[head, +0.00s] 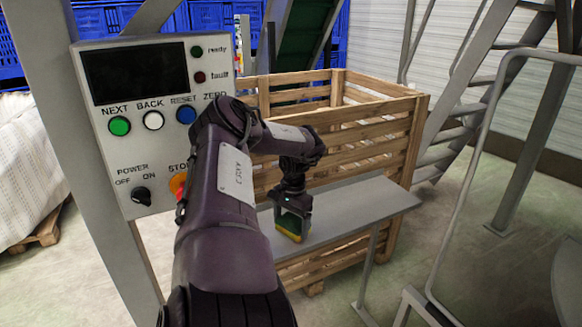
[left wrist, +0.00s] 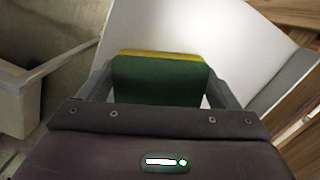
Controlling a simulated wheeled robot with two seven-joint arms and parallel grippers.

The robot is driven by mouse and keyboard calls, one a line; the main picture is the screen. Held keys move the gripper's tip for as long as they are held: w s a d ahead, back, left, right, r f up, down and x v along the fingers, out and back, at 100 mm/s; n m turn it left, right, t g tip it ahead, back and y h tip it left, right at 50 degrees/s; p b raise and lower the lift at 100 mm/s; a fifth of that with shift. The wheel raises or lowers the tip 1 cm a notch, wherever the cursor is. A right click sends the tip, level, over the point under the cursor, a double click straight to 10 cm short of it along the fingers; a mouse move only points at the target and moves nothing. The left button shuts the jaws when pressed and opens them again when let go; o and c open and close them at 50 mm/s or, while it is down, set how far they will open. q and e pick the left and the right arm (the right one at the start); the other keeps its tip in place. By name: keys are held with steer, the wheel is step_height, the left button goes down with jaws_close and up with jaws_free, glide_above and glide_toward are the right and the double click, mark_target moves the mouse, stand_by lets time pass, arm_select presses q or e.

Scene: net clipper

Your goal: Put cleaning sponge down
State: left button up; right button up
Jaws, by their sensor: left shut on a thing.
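The cleaning sponge (left wrist: 160,82) is green with a yellow layer along its far edge in the left wrist view. In the head view the sponge (head: 300,237) shows as a small yellow and green strip at the gripper's lower end. My left gripper (head: 293,225) is shut on the sponge, with one finger on each side of it. It points down at the grey shelf (head: 375,199), over its near left part. I cannot tell whether the sponge touches the shelf. My right gripper is not in view.
A wooden slatted crate (head: 375,135) stands behind the shelf. A control panel (head: 155,185) with buttons and a dark screen is at the left, close to my left arm. A metal rail (head: 470,190) rises at the right. The shelf's right part is bare.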

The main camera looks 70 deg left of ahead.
mark_target(293, 221)
arm_select(q)
steer(key=o, duration=1.3)
steer(key=shift+c, duration=0.2)
steer(key=shift+r, duration=0.25)
step_height(293, 221, up, 12)
steer(key=w, duration=0.1)
steer(key=shift+a+f, duration=0.2)
steer(key=shift+a, duration=0.25)
